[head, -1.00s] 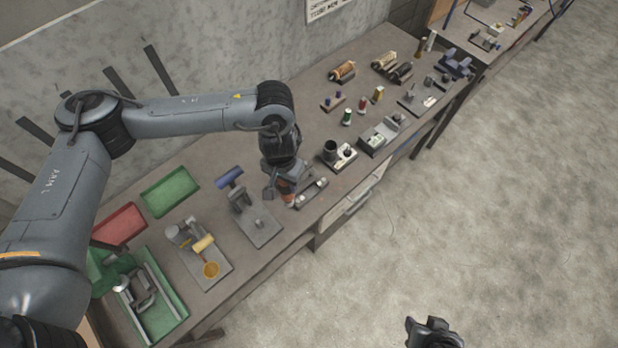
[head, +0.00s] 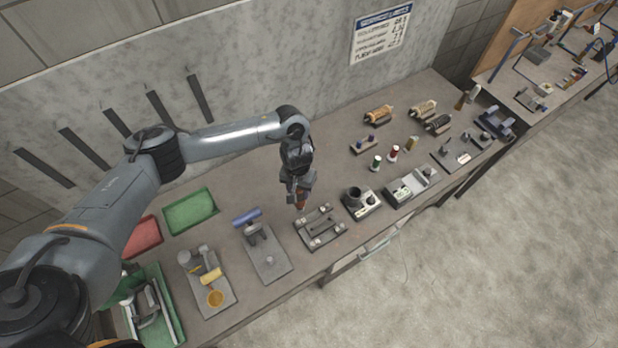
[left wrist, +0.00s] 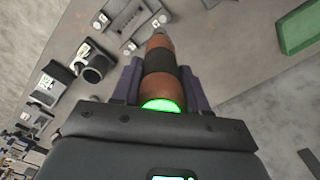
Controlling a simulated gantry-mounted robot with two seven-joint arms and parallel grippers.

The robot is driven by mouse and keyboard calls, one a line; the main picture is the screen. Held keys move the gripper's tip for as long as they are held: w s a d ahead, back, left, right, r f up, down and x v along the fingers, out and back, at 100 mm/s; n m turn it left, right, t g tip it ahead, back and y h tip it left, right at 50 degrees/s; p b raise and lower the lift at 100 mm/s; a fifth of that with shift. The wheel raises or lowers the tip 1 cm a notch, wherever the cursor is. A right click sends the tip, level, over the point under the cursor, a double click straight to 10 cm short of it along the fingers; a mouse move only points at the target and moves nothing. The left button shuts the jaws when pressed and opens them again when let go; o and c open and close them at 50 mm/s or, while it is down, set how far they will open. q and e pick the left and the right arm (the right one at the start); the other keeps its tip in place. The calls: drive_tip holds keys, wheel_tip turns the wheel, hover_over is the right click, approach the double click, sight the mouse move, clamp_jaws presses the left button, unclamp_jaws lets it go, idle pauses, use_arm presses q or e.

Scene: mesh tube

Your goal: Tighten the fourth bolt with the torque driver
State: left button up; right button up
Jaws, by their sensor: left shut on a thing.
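My left gripper (head: 299,190) is shut on the torque driver (head: 300,206), which points down near the back-left side of the bolt fixture (head: 321,229). In the left wrist view the driver (left wrist: 158,75) has an orange-brown body, a black band and a glowing green end, held between my two fingers (left wrist: 160,84). The fixture (left wrist: 124,18) lies just beyond the driver's tip, with light round bolt heads at its corners. The tip looks apart from the bolts, though its exact height is unclear. My right gripper is out of view.
A grey plate with a blue-handled tool (head: 268,258) stands left of the fixture, and a block with a dark cup (head: 361,203) stands right. A green tray (head: 190,211) lies at the back left. Bare bench shows behind the fixture.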

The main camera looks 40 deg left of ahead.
sight(297, 204)
use_arm(q)
drive_tip(key=shift+s+f, duration=0.35)
drive_tip(key=shift+s, duration=0.2)
drive_tip(key=shift+s+f, duration=0.25)
drive_tip(key=shift+f, duration=0.1)
drive_tip(key=shift+f+b, duration=1.05)
drive_tip(key=shift+f, duration=0.15)
wheel_tip(297, 204, down, 3)
drive_tip(key=b, duration=0.3)
drive_tip(key=shift+r, duration=0.15)
drive_tip(key=shift+f, duration=0.6)
drive_tip(key=shift+p, duration=1.05)
drive_tip(key=shift+f, duration=0.1)
idle(0.4)
